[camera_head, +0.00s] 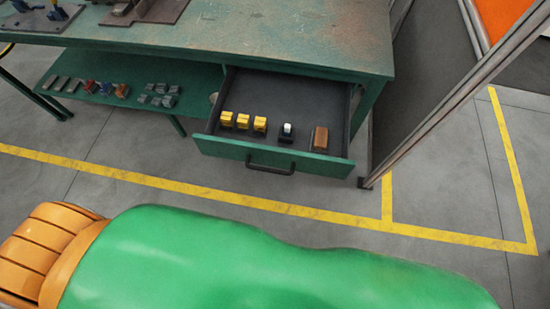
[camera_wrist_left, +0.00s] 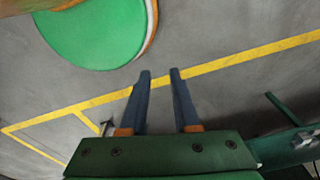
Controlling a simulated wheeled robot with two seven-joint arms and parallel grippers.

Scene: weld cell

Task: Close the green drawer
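The green drawer (camera_head: 270,155) stands pulled out under the right part of the green bench in the head view. Its front has a dark bar handle (camera_head: 270,168). Several yellow blocks (camera_head: 243,121), a black and white item (camera_head: 287,131) and a brown block (camera_head: 320,138) sit inside it. My left gripper (camera_wrist_left: 160,72) shows only in its own wrist view, its two dark fingers apart with nothing between them, above the grey floor. The handle is not clear in that view. My right gripper is in neither view.
The bench top (camera_head: 290,35) overhangs the drawer. A lower shelf (camera_head: 110,80) holds several small parts to the left. A dark panel with a metal post (camera_head: 440,110) stands at right. Floor before the drawer is clear, with yellow lines (camera_head: 170,187). My green and orange body fills the bottom.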

